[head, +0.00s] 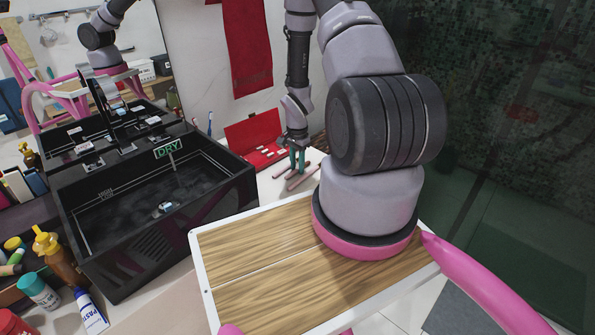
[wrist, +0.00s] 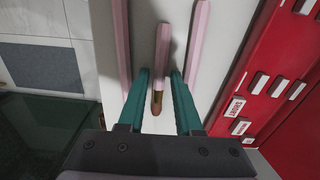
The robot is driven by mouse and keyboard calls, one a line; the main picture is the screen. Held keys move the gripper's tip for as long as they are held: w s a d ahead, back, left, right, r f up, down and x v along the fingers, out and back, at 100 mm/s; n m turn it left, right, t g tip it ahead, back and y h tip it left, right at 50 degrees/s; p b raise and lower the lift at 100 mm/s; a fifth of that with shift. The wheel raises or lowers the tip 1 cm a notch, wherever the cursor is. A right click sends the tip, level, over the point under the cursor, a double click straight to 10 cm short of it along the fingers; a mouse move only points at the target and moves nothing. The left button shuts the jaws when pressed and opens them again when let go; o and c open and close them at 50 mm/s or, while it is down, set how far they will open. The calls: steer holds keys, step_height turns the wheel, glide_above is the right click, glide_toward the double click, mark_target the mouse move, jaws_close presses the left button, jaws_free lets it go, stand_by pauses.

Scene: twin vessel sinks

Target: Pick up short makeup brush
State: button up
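Several pink-handled brushes lie on a white counter. My gripper (wrist: 160,74) has green fingers, open, one on each side of this middle brush, with gaps visible. Whether the fingertips are down at counter height I cannot tell. A longer pink brush (wrist: 122,40) lies left of the fingers and another (wrist: 198,45) lies right. In the head view my gripper (head: 297,160) points down over the brushes.
An open red case (head: 255,138) with white labels, one reading "SHORT", lies beside the brushes; it also shows in the wrist view (wrist: 290,60). A black sink (head: 150,200) with a "DRY" sign stands left. Bottles (head: 60,262) crowd the lower left. The counter ends left of the brushes in the wrist view.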

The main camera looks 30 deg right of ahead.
jaws_close()
steer(key=shift+r, duration=0.15)
